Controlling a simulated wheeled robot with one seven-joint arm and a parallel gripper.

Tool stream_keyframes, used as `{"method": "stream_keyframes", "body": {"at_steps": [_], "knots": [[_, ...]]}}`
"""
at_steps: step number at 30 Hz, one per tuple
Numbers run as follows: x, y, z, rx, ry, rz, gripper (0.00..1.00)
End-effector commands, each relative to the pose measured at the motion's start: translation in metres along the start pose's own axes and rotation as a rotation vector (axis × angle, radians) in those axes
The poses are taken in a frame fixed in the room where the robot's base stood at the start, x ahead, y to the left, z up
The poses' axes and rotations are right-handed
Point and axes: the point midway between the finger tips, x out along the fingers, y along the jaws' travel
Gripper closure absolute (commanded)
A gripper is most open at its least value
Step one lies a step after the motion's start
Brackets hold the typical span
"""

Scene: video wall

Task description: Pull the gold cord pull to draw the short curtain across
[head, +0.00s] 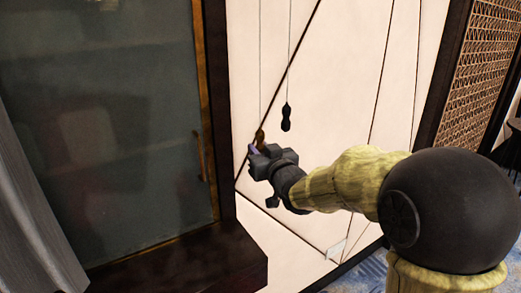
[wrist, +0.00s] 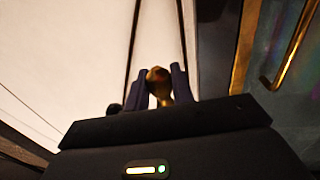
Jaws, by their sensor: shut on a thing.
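The gold cord pull (head: 260,135) hangs on a thin cord in front of the pale wall panel. In the wrist view the gold pull (wrist: 157,77) sits between the two fingers of my gripper (wrist: 161,88). My gripper (head: 256,150) is shut on it, and its lower part is largely hidden by the fingers in the head view. A grey curtain (head: 32,225) hangs at the left edge, beside a dark glass pane; only part of it shows.
A black cord pull (head: 286,118) hangs on its own cord just right of the gold one. A dark-framed glass pane (head: 125,130) with a brass handle (head: 199,158) and a dark ledge (head: 185,268) stand to the left. A woven panel (head: 482,85) is at the right.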

Motion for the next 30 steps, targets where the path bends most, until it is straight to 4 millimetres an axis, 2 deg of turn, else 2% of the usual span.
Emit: {"method": "stream_keyframes", "body": {"at_steps": [1,15,22,30], "knots": [[0.000,0.000,0.021,-0.001,-0.004,0.000,1.00],[0.000,-0.001,0.105,-0.001,-0.004,0.000,1.00],[0.000,-0.001,0.131,0.000,-0.004,0.000,1.00],[0.000,-0.001,0.141,0.000,-0.005,0.000,1.00]]}}
